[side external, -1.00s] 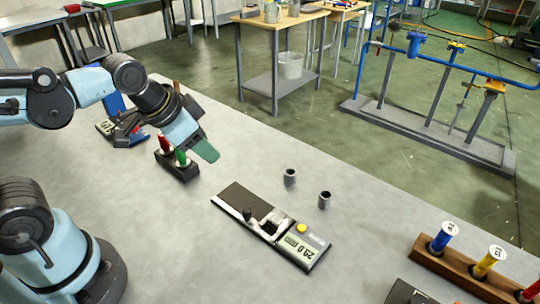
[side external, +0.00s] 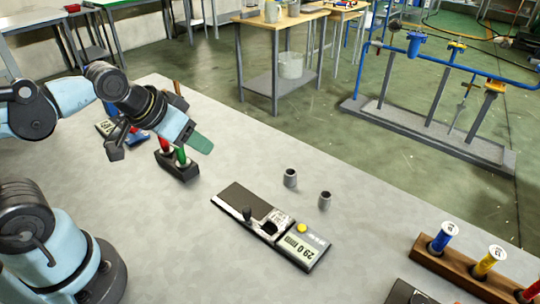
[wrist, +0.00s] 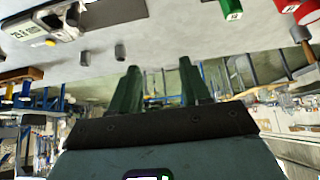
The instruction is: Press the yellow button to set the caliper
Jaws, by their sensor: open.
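The caliper device (side external: 237,199) lies flat on the grey table, with a dark plate, a small black knob and a display that seems to read 29.0. Its yellow button (side external: 302,228) sits beside the display, uncovered. In the wrist view the device (wrist: 28,28) and the yellow button (wrist: 50,43) show upside down at the upper left. My gripper (side external: 205,147), with green fingers, is in the air beyond the device's upper left, well apart from it. In the wrist view my gripper (wrist: 160,67) has its two fingers apart with nothing between them.
A dark holder (side external: 178,170) with red and green items stands just below my gripper. Two small grey cups (side external: 290,178) (side external: 325,200) stand beyond the device. A wooden rack (side external: 455,270) with coloured tubes is at the lower right. The table between holder and device is clear.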

